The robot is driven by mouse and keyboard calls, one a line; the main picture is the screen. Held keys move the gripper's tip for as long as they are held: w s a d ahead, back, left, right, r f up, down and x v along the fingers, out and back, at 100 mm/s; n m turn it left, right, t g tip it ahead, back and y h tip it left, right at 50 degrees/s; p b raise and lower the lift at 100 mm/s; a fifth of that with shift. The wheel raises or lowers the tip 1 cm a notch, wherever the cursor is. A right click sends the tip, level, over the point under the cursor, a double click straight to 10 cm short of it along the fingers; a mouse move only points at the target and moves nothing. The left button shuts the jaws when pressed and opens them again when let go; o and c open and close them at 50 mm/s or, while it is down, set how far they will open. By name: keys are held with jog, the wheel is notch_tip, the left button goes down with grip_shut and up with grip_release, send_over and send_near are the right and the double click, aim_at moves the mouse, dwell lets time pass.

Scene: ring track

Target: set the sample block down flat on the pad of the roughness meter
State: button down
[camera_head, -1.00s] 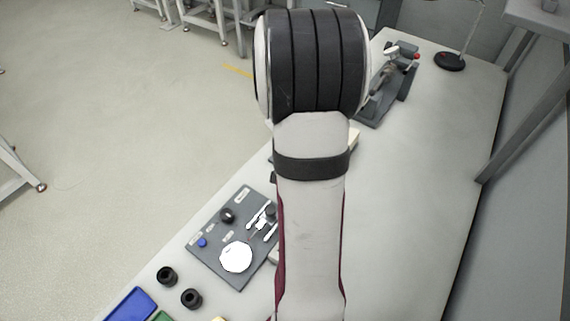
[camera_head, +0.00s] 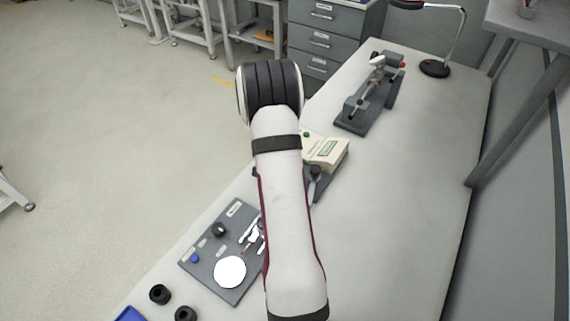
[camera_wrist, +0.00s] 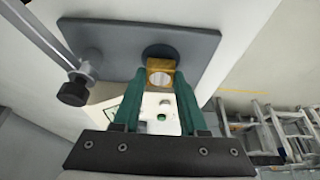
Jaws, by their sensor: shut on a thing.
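My gripper (camera_wrist: 160,84) has green fingers and is shut on the sample block (camera_wrist: 160,64), a small brass-coloured block with a pale, shiny face, in the wrist view. Beyond the block is a grey base plate (camera_wrist: 100,38) of the roughness meter. A dark round patch (camera_wrist: 157,49), seemingly the pad, shows on the plate right behind the block. I cannot tell whether block and patch touch. The meter's cream body (camera_head: 326,150) with a green display stands right of my arm in the head view. There my arm hides the gripper and the block.
A metal post with a black knob (camera_wrist: 73,93) stands close left of my fingers in the wrist view. A grey tool board (camera_head: 212,268) lies near the front of the bench, and a grey fixture (camera_head: 362,112) farther back. The bench's right side is clear.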

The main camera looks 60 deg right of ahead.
jog(key=shift+f, duration=0.6)
jog(key=shift+f, duration=0.15)
jog(key=shift+c, duration=2.2)
grip_release()
jog(key=v, duration=1.2)
jog(key=a+r+n+y, duration=0.1)
jog(key=a+r+n, duration=0.4)
jog(key=a, duration=0.9)
jog(key=s+a+r+n+y, duration=0.2)
jog(key=s+a, duration=0.5)
jog(key=a, duration=0.5)
jog(key=s+a+r+n+y, duration=0.2)
jog(key=s+a+n, duration=0.3)
jog(key=s+a, duration=0.3)
jog(key=a+y, duration=0.1)
jog(key=a, duration=0.3)
jog(key=shift+a, duration=0.4)
